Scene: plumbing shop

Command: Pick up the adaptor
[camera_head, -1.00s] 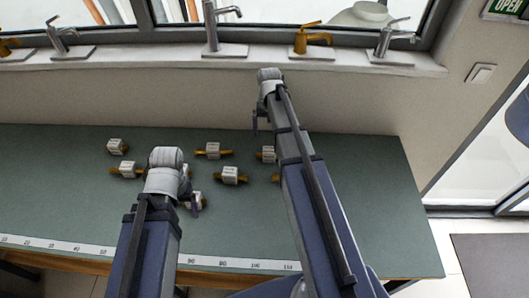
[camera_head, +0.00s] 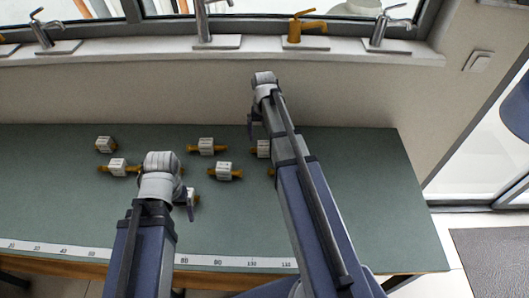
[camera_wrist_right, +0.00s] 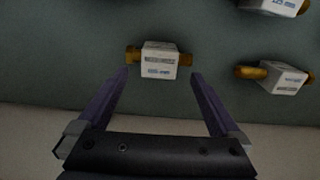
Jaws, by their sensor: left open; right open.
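Several small adaptors, each a white labelled block with brass ends, lie on the green bench top. In the head view they include ones at the far left (camera_head: 105,144), left (camera_head: 118,167), middle back (camera_head: 206,146) and middle front (camera_head: 224,171). Two more are partly hidden by my right arm, and one by my left gripper (camera_head: 190,203). My left gripper is low over the bench, open. My right gripper (camera_head: 250,126) is open near the bench's back edge. In the right wrist view its fingers (camera_wrist_right: 160,75) are spread, with one adaptor (camera_wrist_right: 159,60) just ahead between the tips, not gripped.
The right wrist view also shows two adaptors to the right (camera_wrist_right: 283,77) and upper right (camera_wrist_right: 275,6). Taps stand on the sill (camera_head: 320,52) behind the bench. A white measuring strip (camera_head: 215,261) runs along the front edge. The bench's right part (camera_head: 380,190) is clear.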

